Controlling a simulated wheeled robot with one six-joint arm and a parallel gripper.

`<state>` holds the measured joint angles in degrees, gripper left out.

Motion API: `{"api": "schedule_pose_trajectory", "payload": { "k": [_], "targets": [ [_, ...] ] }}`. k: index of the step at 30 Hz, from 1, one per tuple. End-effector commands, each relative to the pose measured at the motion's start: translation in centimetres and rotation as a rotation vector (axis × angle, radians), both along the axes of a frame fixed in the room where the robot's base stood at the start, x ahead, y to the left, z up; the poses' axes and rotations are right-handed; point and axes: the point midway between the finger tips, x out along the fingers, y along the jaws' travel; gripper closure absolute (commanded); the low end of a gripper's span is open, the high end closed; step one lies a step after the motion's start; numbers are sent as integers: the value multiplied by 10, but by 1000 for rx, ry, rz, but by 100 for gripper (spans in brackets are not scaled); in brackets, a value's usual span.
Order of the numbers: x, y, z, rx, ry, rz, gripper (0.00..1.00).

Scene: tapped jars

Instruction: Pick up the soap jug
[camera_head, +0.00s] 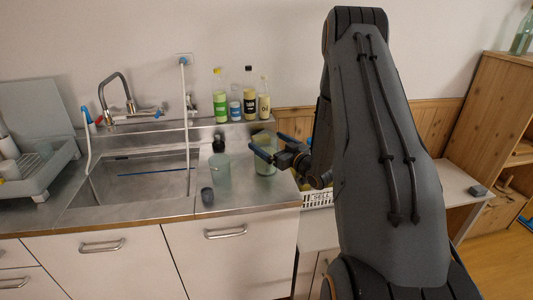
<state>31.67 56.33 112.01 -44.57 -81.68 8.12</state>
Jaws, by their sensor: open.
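Two pale green, see-through vessels stand upright on the steel counter, and I cannot tell for sure which is the soap jug. One is a bottle (219,172) with a dark top, right of the sink. The other is a wider, open-looking jar (266,168) near the counter's right end. My gripper (272,145) is open, with its dark blue fingertips pointing left at the wider jar. One finger crosses in front of the jar; the other shows at its right side. I cannot tell whether they touch it. Nothing is held.
A small dark grey cup (207,195) stands near the counter's front edge. Several bottles, one with a green label (220,106), stand on the back ledge. The sink (130,180) with a tap and a dish rack (38,172) are at left. A white basket (318,199) sits below my gripper.

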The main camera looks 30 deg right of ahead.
Motion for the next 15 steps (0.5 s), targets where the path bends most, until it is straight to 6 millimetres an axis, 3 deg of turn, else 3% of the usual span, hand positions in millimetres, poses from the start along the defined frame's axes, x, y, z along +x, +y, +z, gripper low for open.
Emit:
{"api": "schedule_pose_trajectory", "payload": {
  "k": [5, 15],
  "targets": [
    [0, 0, 0, 0, 0, 0, 2],
    [0, 0, -1, 1, 1, 0, 60]
  ]
}}
